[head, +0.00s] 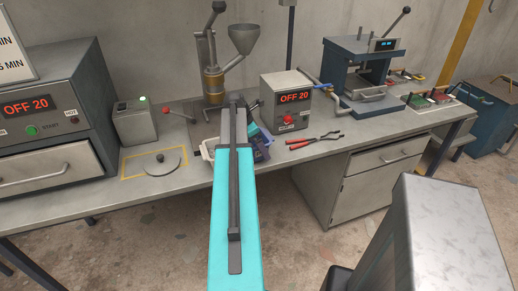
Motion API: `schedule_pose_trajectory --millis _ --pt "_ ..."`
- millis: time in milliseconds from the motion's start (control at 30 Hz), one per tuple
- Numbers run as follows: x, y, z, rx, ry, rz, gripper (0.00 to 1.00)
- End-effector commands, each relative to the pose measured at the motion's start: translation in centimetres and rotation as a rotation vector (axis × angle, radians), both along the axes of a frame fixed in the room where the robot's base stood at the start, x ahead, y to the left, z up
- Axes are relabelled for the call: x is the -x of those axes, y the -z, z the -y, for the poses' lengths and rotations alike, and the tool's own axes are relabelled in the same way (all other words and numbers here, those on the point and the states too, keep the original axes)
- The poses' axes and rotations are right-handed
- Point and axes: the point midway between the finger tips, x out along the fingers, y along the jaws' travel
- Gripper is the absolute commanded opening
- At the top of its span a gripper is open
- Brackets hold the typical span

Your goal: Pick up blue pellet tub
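Partly hidden behind my arm, a blue container (262,152), which may be the blue pellet tub, sits on the workbench (345,155) near its middle. A lighter teal-blue piece shows at its top left. A pale container edge (207,150) shows just left of the arm. The arm crosses the middle of the picture and covers the space between them, so I cannot tell whether these are separate tubs. My gripper cannot be made out, and no contact with a tub shows.
A funnel-topped machine (213,80) stands behind the tubs. A control box (287,100) reading OFF 20 and red-handled pliers (315,140) lie to the right, a press (362,75) beyond.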

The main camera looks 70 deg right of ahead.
Motion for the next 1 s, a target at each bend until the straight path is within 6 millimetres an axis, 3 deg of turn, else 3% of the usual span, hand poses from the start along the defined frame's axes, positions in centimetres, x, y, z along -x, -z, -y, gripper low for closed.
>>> schedule_pose_trajectory --millis 267,1000 --pt "-0.1 -2.2 0.1 0.002 0.0 0.001 0.57" --pt "3.1 -3.0 -8.2 0.001 -0.001 0.0 0.57"
